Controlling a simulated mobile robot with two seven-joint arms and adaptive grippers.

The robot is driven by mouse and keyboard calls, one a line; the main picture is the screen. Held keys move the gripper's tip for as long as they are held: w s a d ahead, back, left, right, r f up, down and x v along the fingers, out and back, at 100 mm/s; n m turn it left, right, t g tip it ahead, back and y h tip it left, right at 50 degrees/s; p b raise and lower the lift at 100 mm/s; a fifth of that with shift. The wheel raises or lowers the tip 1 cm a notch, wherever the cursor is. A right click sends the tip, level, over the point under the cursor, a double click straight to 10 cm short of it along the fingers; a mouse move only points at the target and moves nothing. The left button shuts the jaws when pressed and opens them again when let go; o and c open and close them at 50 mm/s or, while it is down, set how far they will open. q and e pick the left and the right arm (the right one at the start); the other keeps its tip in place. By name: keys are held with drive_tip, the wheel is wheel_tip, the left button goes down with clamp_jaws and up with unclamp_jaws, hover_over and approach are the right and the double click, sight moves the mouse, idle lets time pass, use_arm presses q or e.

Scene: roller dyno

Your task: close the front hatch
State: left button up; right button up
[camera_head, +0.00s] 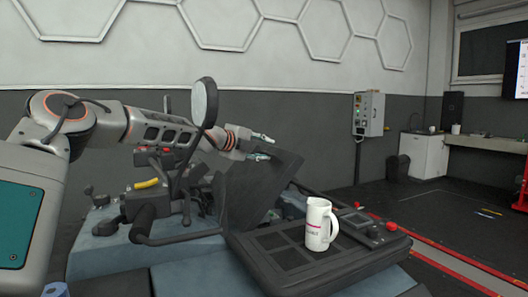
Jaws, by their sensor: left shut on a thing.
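The front hatch (252,190) is a dark flat panel that stands tilted up, open, at the back of the black console. My left gripper (268,148) is at the hatch's upper edge, its fingers pointing right, shut on the hatch. The exact contact is small and hard to make out. My right gripper is not in view.
A white mug (319,225) stands on the black console top (280,262), close in front of the hatch. A red button (391,226) and dark knobs sit to its right. A round mirror (204,102) stands in front of my left arm. A padded bar (142,222) and levers are at left.

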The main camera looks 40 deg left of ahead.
use_arm(q)
drive_tip(key=shift+d+r, duration=0.1)
drive_tip(key=shift+r, duration=0.15)
drive_tip(key=shift+s, duration=0.15)
drive_tip(key=v, duration=1.1)
drive_tip(key=shift+s, duration=0.3)
